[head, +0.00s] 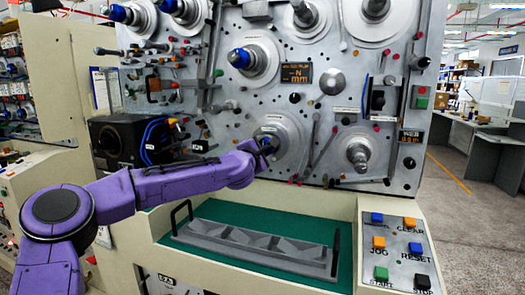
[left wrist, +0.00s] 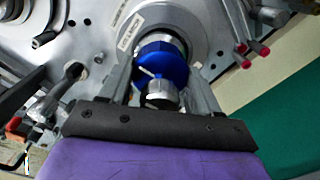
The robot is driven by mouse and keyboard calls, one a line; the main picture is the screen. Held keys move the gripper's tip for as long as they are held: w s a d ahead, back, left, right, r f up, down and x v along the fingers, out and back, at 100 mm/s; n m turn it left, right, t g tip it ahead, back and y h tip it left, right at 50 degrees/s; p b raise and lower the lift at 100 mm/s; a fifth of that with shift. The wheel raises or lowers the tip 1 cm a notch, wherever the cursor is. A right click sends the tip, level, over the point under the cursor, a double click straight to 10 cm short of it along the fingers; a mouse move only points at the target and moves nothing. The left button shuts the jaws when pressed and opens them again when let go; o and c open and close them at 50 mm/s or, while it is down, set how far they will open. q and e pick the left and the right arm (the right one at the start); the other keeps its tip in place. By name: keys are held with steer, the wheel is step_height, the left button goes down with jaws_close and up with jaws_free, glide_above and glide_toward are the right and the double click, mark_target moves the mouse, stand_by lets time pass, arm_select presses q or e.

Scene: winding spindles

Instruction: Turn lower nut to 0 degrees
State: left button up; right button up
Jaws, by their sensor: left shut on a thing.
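The lower nut (left wrist: 161,66) is blue and sits on a spindle in front of a round grey disc (left wrist: 195,25). A short white mark shows on its left side in the left wrist view, running slantwise. A silver shaft end (left wrist: 161,94) stands out in front of the nut. My left gripper (left wrist: 163,62) has one finger on each side of the nut and is shut on it. In the head view my left gripper (head: 264,146) reaches the lower middle spindle and hides most of the nut. My right gripper is in neither view.
Another spindle (head: 358,152) stands to the right, and one with a blue nut (head: 241,58) above. Red-tipped pins (left wrist: 250,56) stick out nearby. Below is a green recess (head: 200,208) with a grey tray (head: 250,246); a button panel (head: 396,245) is at right.

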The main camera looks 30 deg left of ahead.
arm_select(q)
steer(key=o, duration=1.1)
steer(key=shift+c, duration=0.2)
steer(key=b+v, duration=0.2)
steer(key=v, duration=0.8)
steer(key=shift+s+b, duration=0.25)
steer(key=shift+b, duration=0.1)
steer(key=shift+f, duration=0.1)
